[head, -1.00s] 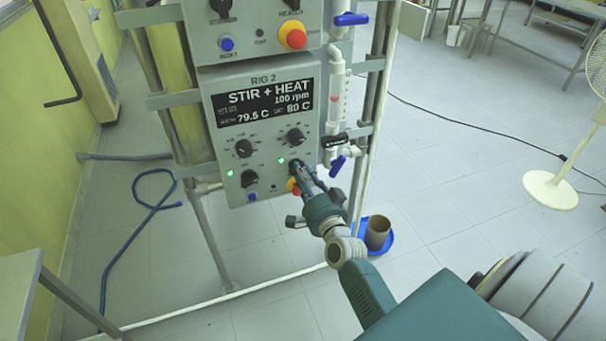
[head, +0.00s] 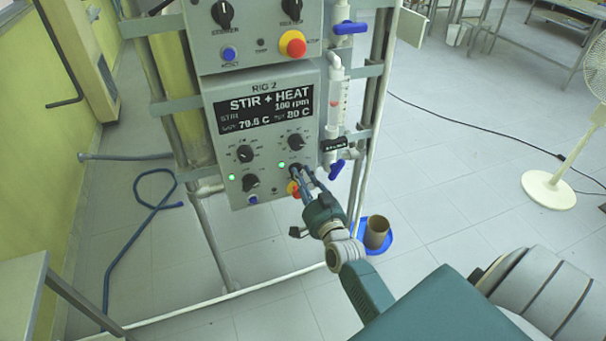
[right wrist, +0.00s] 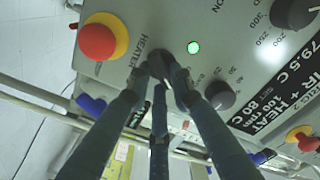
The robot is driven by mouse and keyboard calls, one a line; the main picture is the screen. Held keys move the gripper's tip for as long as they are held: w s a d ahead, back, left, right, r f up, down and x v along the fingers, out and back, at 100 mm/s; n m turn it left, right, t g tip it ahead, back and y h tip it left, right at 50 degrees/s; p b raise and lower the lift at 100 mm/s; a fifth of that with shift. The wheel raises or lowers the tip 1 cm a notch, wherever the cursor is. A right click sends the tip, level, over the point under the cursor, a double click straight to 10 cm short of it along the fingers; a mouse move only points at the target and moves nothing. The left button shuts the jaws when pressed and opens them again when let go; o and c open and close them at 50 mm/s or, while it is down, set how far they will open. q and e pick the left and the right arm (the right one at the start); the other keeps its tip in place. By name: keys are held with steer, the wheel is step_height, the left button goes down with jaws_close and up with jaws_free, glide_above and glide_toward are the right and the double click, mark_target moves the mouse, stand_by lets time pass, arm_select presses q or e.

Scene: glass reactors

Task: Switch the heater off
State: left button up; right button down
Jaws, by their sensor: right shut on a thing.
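The RIG 2 control box (head: 217,163) hangs on the frame in the head view. Its display (head: 263,105) reads STIR + HEAT, 100 rpm, about 79.5 C and 80 C. The dark heater knob (right wrist: 160,62), beside the label HEATER in the right wrist view, is at the lower right of the panel. The green lamp (right wrist: 194,47) next to it is lit and also shows in the head view (head: 282,165). My right gripper (head: 299,174) is shut on the heater knob; its fingers hide much of it. My left gripper is not in view.
A red-and-yellow emergency button (right wrist: 99,38) sits close beside the heater knob. Another knob (head: 250,182) with a lit green lamp is to its left. Glass tubing with blue valve handles (head: 337,169) stands just right of the box. A brown beaker (head: 377,232) is on the floor.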

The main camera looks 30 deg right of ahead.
steer(key=n+p, duration=0.1)
steer(key=n, duration=0.2)
steer(key=shift+r, duration=0.2)
steer(key=shift+a+n+p, duration=0.1)
steer(key=shift+n+p, duration=0.5)
steer(key=shift+n, duration=1.2)
steer(key=c, duration=1.5)
jaws_free()
steer(key=v, duration=1.2)
steer(key=shift+f, duration=0.1)
